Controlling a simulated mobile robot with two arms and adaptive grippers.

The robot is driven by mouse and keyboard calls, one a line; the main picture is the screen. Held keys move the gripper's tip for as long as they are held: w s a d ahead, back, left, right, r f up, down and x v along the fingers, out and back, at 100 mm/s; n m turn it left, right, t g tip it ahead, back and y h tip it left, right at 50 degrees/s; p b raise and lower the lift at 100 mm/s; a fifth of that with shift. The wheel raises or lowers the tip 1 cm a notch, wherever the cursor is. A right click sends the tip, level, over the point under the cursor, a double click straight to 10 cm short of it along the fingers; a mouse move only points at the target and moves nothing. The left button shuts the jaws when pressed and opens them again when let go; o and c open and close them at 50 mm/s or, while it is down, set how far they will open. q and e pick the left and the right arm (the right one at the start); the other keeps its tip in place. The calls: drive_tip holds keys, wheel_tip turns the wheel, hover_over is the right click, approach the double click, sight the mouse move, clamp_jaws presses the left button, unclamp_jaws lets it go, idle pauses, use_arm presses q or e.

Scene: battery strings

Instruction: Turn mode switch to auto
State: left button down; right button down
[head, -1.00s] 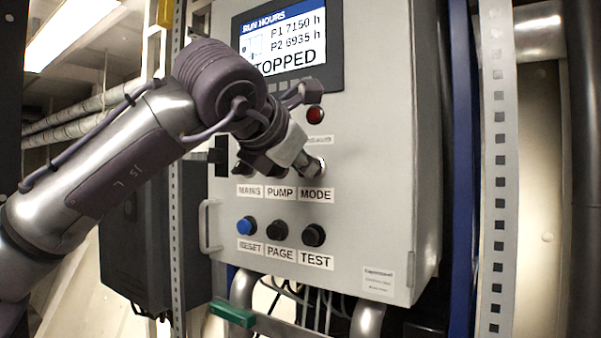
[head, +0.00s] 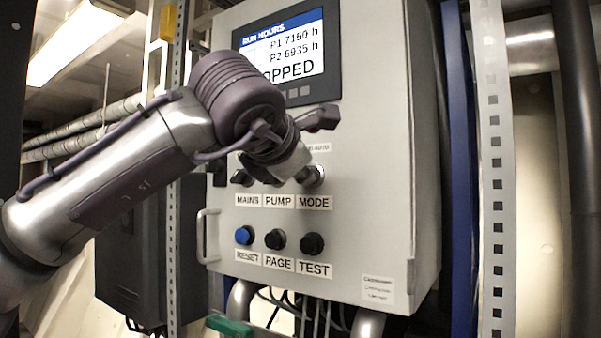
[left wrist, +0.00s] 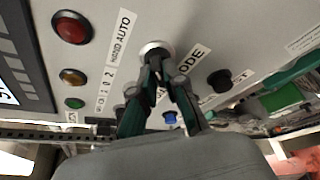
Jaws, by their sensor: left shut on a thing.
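The mode switch (head: 312,176) is a round knob with a metal ring on the grey cabinet, above the MODE label (head: 314,202). In the left wrist view its ring (left wrist: 155,48) shows beside the HAND AUTO label (left wrist: 120,38). My left gripper (head: 302,172) is at the switch, its fingers (left wrist: 158,68) shut on the knob, which they largely cover. The knob's exact pointing direction is hidden. My right gripper is not in view.
The MAINS switch (head: 241,177) sits to the left, and the PUMP switch is partly covered by my gripper. Below are a blue RESET button (head: 244,235) and black PAGE (head: 275,239) and TEST (head: 312,243) buttons. A screen (head: 283,50) is above.

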use_arm(q)
drive_tip(key=c, duration=1.2)
unclamp_jaws()
drive_tip(key=v, duration=1.2)
